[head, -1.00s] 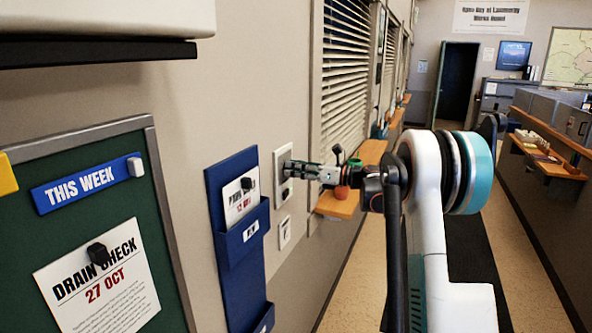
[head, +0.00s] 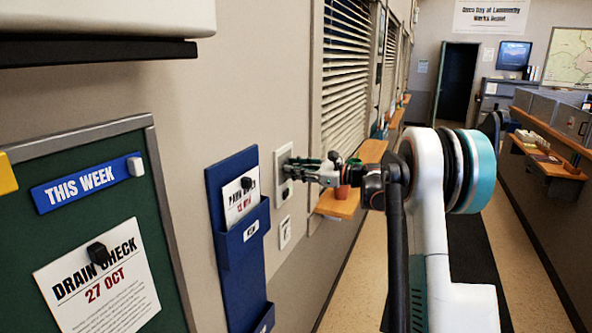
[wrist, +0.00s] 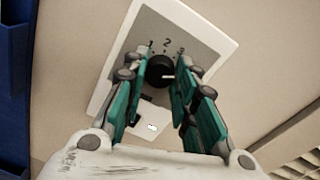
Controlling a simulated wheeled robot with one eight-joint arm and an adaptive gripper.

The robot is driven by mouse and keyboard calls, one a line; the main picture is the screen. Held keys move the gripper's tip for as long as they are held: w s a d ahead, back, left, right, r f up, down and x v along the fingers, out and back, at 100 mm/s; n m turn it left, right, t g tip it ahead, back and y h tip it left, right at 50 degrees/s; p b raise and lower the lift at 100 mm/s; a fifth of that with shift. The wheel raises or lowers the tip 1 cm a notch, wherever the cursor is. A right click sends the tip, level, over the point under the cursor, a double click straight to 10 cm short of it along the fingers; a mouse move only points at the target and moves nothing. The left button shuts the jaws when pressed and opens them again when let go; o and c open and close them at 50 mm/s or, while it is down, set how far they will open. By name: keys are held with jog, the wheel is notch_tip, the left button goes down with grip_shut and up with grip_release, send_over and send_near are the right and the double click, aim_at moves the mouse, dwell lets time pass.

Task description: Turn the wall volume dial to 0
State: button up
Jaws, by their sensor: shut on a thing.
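The volume dial (wrist: 158,70) is a black round knob on a white wall plate (wrist: 185,24). In the wrist view its white pointer mark points right. The printed numerals 1, 2 and 3 show above the knob; I see no 0. My gripper (wrist: 160,80) is shut on the dial, one teal finger on each side. The fingers cover parts of the plate beside the knob. In the head view my gripper (head: 289,170) reaches left to the wall plate (head: 282,158), and the dial itself is mostly hidden there.
A blue wall pocket (head: 233,170) holding a paper hangs left of the plate. A smaller white plate (head: 285,232) is below. A green notice board (head: 130,200) is at left.

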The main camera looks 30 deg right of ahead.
jog(key=shift+s+a+f+n+t+h+b, duration=0.15)
jog(key=shift+n+t+b, duration=0.1)
jog(key=shift+n, duration=4.5)
jog(key=shift+w+d+n+t+h+b, duration=0.1)
jog(key=shift+n+t+h+b, duration=0.1)
jog(key=shift+n, duration=4.6)
jog(key=shift+s+a+f+n+t+h+b, duration=0.15)
jog(key=shift+n+b, duration=0.1)
jog(key=shift+n, duration=4.8)
jog(key=o, duration=1.1)
jog(key=shift+d+r, duration=0.1)
